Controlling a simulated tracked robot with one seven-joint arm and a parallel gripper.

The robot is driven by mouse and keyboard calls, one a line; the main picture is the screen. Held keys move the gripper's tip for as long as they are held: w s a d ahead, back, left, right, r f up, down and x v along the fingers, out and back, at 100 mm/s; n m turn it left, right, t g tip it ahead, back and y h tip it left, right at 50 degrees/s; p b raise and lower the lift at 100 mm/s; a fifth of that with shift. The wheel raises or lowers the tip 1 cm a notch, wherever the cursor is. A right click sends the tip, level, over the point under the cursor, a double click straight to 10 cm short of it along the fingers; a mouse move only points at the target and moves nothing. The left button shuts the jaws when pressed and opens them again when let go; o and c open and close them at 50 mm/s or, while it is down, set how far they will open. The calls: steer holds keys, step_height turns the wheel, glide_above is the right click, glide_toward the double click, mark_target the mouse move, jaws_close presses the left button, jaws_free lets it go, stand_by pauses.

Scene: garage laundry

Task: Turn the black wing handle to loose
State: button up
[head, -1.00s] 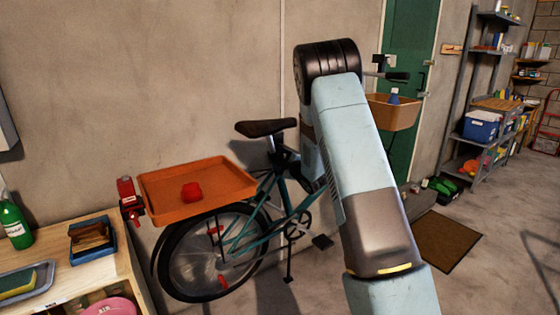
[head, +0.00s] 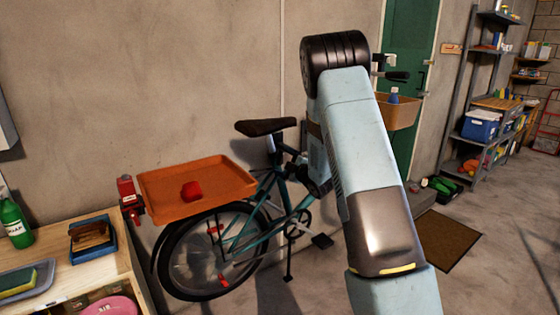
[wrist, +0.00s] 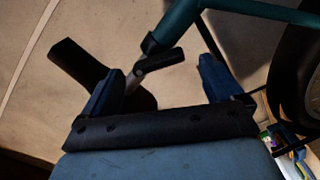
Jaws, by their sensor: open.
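The black wing handle (wrist: 162,62) is a short dark lever at the clamp where the bicycle's silver seat post (wrist: 133,80) meets its teal frame tube (wrist: 172,28), in the wrist view. My gripper (wrist: 162,67) is open, its two blue fingers apart. The handle shows between the fingertips, nearer the left finger; I cannot tell its depth or any contact. The bicycle's black saddle (wrist: 75,62) lies partly hidden behind the left finger. In the head view the saddle (head: 265,127) is clear, but I cannot make out the handle, and my arm hides most of my gripper.
An orange tray (head: 225,190) with a red object (head: 191,190) sits above the bicycle's rear wheel (head: 212,255). A wooden workbench (head: 75,272) stands at lower left. A tan basket (head: 397,112) is behind my arm. The floor right of the brown mat (head: 440,240) is open.

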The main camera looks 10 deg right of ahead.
steer(key=v, duration=1)
steer(key=shift+c, duration=0.4)
